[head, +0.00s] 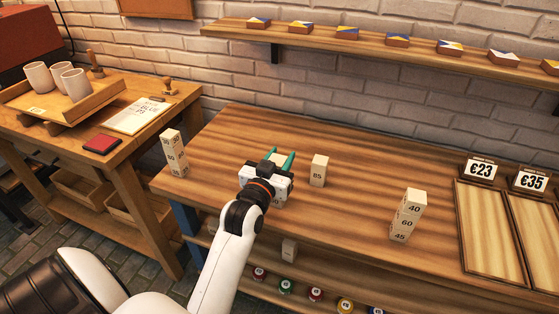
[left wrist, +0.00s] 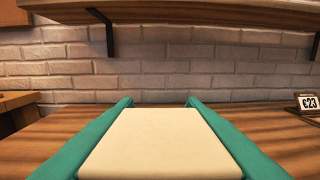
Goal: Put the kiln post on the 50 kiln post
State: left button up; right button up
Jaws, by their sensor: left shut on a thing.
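My left gripper (head: 282,157), with green fingers, is shut on a cream kiln post (left wrist: 160,143) above or at the wooden table; the post fills the space between the fingers in the left wrist view. Its number is not visible. The head view does not show clearly whether it touches the table. A stack of cream posts (head: 174,153) stands at the table's left end, left of the gripper; its small numbers are hard to read, so I cannot tell which post is the 50. My right gripper is not in view.
A single post marked 85 (head: 318,171) stands just right of the gripper. A stack marked 40, 60, 45 (head: 408,215) stands farther right. Price signs (head: 480,169) and wooden trays (head: 490,235) are at the far right. A wall shelf (head: 390,52) runs behind.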

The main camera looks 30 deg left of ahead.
pick_arm(q)
jog(key=shift+f, duration=0.3)
jog(key=o, duration=1.2)
jog(key=shift+c, duration=0.2)
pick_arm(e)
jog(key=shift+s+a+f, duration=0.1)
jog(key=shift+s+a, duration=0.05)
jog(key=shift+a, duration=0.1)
pick_arm(q)
jog(key=b+v, duration=0.1)
jog(key=v, duration=1.1)
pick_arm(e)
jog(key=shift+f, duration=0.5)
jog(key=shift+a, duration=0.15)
